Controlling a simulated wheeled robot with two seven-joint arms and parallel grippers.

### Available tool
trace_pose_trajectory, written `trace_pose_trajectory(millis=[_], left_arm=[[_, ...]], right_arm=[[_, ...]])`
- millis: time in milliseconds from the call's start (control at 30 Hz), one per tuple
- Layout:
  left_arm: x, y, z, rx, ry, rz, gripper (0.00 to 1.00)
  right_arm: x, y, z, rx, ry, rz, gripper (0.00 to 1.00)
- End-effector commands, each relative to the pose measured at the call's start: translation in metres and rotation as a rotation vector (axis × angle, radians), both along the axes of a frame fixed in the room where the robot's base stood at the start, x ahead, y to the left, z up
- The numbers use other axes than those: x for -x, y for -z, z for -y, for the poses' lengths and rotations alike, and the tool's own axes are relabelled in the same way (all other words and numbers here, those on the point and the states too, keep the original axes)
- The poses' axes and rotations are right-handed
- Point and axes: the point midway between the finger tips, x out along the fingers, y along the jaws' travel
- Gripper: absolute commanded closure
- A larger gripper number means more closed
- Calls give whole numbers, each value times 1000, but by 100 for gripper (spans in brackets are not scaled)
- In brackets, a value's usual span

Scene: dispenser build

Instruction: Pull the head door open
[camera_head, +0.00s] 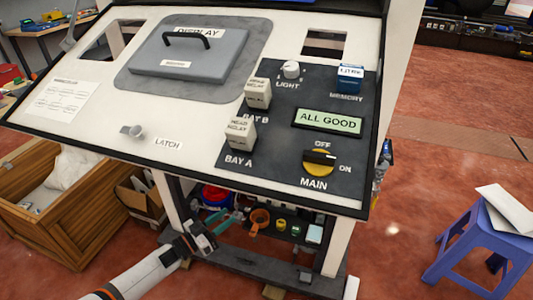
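No door marked as the head door shows. A grey flat cover (190,55) with a black handle (187,38) lies on the white sloped panel (90,55), by a label reading DISPLAY. A small round knob (134,131) sits at the panel's lower left, beside the word LATCH. My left gripper (203,236) is below the panel's front edge, near the stand's left leg, apart from cover and knob. Its fingers are too small and dark to tell open or shut. My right gripper is not in view.
The panel's dark right section (290,110) holds two pale relay blocks, a LIGHT knob, a blue memory block, a screen reading ALL GOOD and a yellow MAIN switch (319,162). A wooden crate (50,220) stands left, a blue stool (480,245) right. A low shelf (265,258) carries small items.

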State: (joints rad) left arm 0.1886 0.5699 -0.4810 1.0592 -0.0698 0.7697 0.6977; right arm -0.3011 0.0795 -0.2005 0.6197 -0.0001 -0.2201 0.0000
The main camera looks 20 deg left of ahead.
Motion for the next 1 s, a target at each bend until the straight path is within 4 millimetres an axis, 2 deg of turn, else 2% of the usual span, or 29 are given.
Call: trace_pose_trajectory(millis=[33,67,100,200,300,400,567,667,1000], left_arm=[[-8,-67,5,40,126,112,68],[-7,-100,10,68,210,164,68],[0,-142,16,100,330,227,68],[29,-220,25,146,614,318,68],[59,-265,28,161,834,344,68],[80,-287,26,161,968,344,68],[91,-299,31,162,1033,340,68],[92,-305,43,164,1031,341,68],[99,-331,105,165,1028,343,68]], right_arm=[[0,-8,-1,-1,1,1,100],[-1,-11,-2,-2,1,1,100],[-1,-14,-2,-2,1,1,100],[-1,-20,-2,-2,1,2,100],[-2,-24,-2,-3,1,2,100],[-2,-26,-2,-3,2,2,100],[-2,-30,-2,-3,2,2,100],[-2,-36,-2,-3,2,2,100],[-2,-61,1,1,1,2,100]])
